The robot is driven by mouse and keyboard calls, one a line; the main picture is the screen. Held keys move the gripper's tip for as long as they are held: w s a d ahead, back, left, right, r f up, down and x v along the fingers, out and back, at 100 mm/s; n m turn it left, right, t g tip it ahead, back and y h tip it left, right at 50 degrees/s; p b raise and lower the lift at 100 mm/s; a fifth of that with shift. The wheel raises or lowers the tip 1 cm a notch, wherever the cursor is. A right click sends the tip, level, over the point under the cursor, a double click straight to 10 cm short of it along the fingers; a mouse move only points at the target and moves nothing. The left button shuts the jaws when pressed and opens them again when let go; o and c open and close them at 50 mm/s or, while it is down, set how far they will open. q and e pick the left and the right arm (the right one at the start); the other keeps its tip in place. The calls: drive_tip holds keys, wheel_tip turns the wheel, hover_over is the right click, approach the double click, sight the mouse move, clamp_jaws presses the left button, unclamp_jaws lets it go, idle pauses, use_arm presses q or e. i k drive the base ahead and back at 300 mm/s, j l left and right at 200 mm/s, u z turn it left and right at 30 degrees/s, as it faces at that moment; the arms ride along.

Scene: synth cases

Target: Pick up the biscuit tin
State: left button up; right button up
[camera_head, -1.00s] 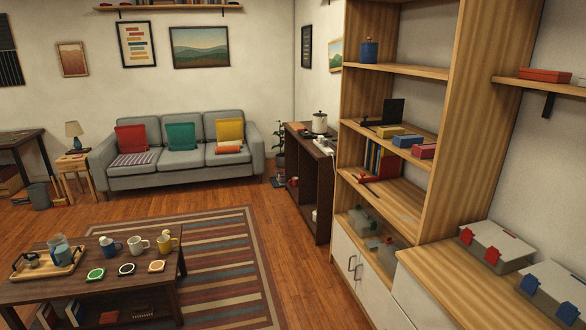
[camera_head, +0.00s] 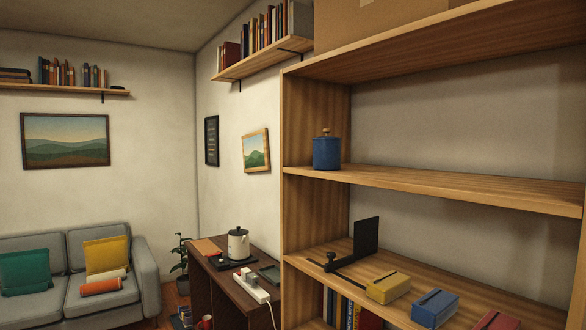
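A blue cylindrical lidded tin (camera_head: 326,153) with a wooden knob stands upright on an upper shelf of the wooden shelving unit. It looks like the biscuit tin. It is at the left end of that shelf, near the side panel and the front edge. Nothing stands in front of it, and nothing touches it except the shelf. Neither of my grippers is in view.
The shelf board (camera_head: 430,182) is bare right of the tin. Below are a black bookend (camera_head: 366,241), a yellow box (camera_head: 388,287), a blue box (camera_head: 434,308) and books. A cardboard box (camera_head: 385,22) sits above. A dark cabinet (camera_head: 240,290) with a pot stands left.

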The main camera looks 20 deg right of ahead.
sight(326, 153)
drive_tip(key=i, duration=1.15)
drive_tip(key=i+j+z, duration=0.15)
drive_tip(key=i, duration=0.95)
drive_tip(key=z, duration=0.45)
drive_tip(key=i+z, duration=0.1)
drive_tip(key=z, duration=0.35)
drive_tip(key=j+z, duration=0.1)
drive_tip(key=z, duration=0.4)
drive_tip(key=i+z, duration=0.1)
drive_tip(key=z, duration=0.35)
drive_tip(key=j+z, duration=0.15)
drive_tip(key=z, duration=0.3)
